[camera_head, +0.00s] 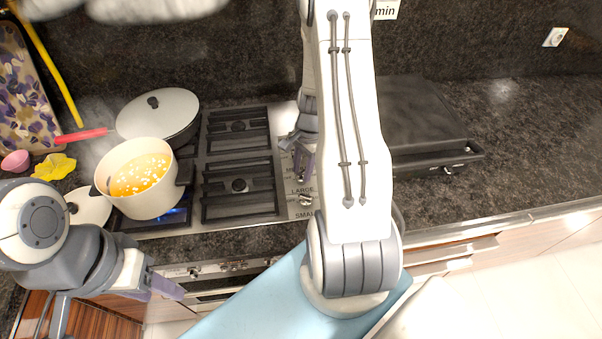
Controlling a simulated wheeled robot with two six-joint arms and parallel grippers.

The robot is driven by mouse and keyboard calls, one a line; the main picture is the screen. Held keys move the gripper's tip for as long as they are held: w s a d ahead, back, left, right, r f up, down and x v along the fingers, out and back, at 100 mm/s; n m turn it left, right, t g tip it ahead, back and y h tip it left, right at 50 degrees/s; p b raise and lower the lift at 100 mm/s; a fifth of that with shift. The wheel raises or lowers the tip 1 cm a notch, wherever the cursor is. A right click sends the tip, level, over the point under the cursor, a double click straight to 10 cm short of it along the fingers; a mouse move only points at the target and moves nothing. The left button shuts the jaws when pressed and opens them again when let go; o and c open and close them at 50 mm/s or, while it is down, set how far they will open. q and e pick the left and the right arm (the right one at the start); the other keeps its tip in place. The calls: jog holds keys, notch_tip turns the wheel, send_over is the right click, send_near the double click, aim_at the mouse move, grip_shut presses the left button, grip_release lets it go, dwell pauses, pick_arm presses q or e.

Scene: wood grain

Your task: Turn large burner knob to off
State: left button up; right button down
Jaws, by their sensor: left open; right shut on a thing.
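My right gripper (302,160) is at the right side of the cooktop (232,222), over the knob strip. It is shut on a burner knob, which its fingers largely hide. The knob's setting cannot be read. A bare silver knob (305,199) shows just below it, near the word LARGE. A blue flame shows under the cream pot (150,205) of orange soup on the front left burner. My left gripper (162,288) is open and empty, low at the left, in front of the counter edge.
A lidded pan (158,113) with a red handle sits on the back left burner. A white lid (90,207), a yellow flower-shaped dish (54,167) and a pink bowl (15,160) lie left. A black appliance (425,115) stands right; the counter beyond is clear.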

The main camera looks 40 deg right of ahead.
jog(key=n, duration=0.4)
jog(key=shift+g, duration=0.3)
jog(key=shift+w, duration=0.1)
jog(key=n, duration=0.2)
jog(key=shift+n, duration=0.3)
jog(key=shift+n+g+h, duration=0.3)
jog(key=shift+n, duration=0.8)
jog(key=n, duration=0.4)
jog(key=shift+w+a+n+p, duration=0.1)
jog(key=shift+a+n+p, duration=0.05)
jog(key=shift+n+p, duration=0.2)
jog(key=shift+h, duration=0.3)
